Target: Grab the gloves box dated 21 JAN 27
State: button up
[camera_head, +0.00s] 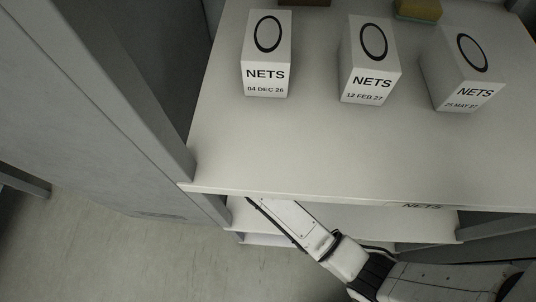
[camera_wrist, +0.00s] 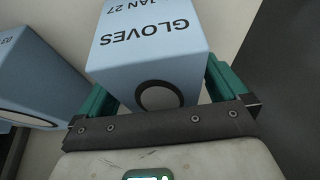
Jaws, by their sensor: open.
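In the wrist view, a light blue box (camera_wrist: 150,55) reads GLOVES and, partly cut off by the top edge, "JAN 27"; the day is only partly visible. The print appears upside down, and a dark ring marks its top. My gripper (camera_wrist: 160,85) is open, with its green fingers on either side of this box. I cannot tell whether they touch it. In the head view my gripper is hidden under the upper shelf; only my white arm shows, reaching in below it. The gloves box is not visible there.
Another blue box (camera_wrist: 38,80), with "03" visible, stands close at left in the wrist view. In the head view, white NETS boxes dated 04 DEC 26 (camera_head: 267,55), 12 FEB 27 (camera_head: 370,62) and 25 MAY 27 (camera_head: 461,70) stand on the upper shelf (camera_head: 310,145). A yellow sponge-like item (camera_head: 418,10) lies behind.

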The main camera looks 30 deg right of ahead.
jog(key=shift+x, duration=0.75)
jog(key=shift+f, duration=0.25)
jog(key=shift+c, duration=0.5)
jog(key=c, duration=1)
jog(key=shift+o, duration=0.2)
jog(key=shift+r, duration=0.1)
